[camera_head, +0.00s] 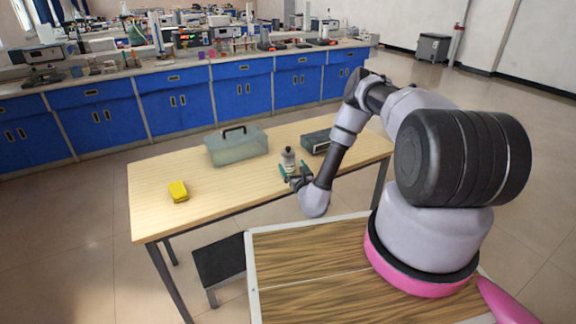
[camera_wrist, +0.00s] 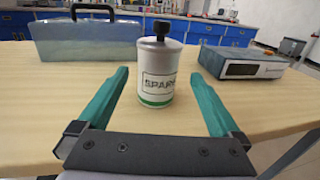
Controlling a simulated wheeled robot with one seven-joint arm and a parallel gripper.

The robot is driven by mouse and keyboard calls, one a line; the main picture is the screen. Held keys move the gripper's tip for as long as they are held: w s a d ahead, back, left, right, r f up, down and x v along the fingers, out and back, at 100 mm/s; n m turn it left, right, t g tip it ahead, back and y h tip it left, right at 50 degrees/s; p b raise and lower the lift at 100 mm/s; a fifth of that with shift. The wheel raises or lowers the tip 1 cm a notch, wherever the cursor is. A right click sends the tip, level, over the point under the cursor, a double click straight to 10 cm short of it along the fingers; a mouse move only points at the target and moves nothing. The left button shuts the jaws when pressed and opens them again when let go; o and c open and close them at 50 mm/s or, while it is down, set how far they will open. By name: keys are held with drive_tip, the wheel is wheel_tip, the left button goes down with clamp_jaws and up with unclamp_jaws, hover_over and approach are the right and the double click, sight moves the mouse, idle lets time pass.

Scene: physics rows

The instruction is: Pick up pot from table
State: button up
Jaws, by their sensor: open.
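The pot (camera_wrist: 157,75) is a white cylinder with a dark label, a green band near its base and a black knob on top. It stands upright on the wooden table (camera_head: 226,195). In the head view the pot (camera_head: 288,160) is near the table's middle right, just beyond my gripper (camera_head: 290,182). In the wrist view my gripper (camera_wrist: 157,98) is open, with one green finger on each side of the pot's lower part. A gap shows between the pot and each finger, and nothing is held.
A translucent case with a black handle (camera_head: 238,148) stands behind the pot to the left. A dark box-shaped device (camera_head: 316,141) is to its right. A yellow object (camera_head: 178,191) lies at the table's left. The front middle of the table is clear.

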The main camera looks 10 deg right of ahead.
sight(290, 165)
drive_tip(key=shift+w+a+f, duration=0.15)
drive_tip(key=shift+w+a, duration=0.05)
drive_tip(key=shift+w, duration=0.95)
drive_tip(key=shift+w+a+f, duration=0.15)
drive_tip(key=shift+w, duration=1)
clamp_jaws()
